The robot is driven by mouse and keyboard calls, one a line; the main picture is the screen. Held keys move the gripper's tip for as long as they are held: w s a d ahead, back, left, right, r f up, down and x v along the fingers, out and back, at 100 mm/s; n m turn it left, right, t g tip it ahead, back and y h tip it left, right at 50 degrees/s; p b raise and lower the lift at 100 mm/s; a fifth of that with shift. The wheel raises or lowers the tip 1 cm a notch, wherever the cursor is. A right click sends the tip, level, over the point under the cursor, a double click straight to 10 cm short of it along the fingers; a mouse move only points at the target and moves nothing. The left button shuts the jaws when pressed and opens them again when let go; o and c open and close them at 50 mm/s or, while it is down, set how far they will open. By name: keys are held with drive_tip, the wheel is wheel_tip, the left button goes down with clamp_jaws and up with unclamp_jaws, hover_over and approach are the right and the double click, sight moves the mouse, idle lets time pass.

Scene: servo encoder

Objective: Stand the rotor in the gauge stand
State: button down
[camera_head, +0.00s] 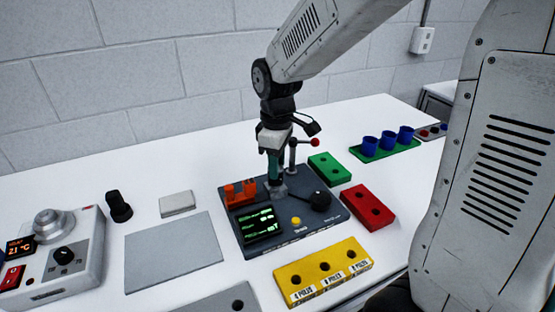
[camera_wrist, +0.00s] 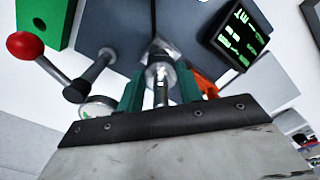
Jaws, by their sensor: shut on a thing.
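My gripper (camera_head: 274,180) points down over the back of the dark gauge unit (camera_head: 262,246), which has a lit green screen, a yellow button and a black knob. In the wrist view my gripper's teal fingers (camera_wrist: 160,90) are shut on a metal rotor (camera_wrist: 161,72) with a shiny shaft. The rotor looks roughly in line with the fingers. Its far end is near a grey metal piece on the unit, and I cannot tell whether it is seated there. The fingers hide most of the rotor in the head view.
A post with a red-ball lever (camera_head: 314,142) stands close beside my gripper. Orange parts (camera_head: 240,190) sit left of it. Green (camera_head: 328,168), red (camera_head: 368,206) and yellow (camera_head: 323,272) holed blocks lie to the right and front. A grey mat (camera_head: 172,250) lies bare at left.

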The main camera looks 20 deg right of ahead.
drive_tip(key=shift+f, duration=0.35)
drive_tip(key=c, duration=0.5)
unclamp_jaws()
drive_tip(key=shift+r, duration=3.15)
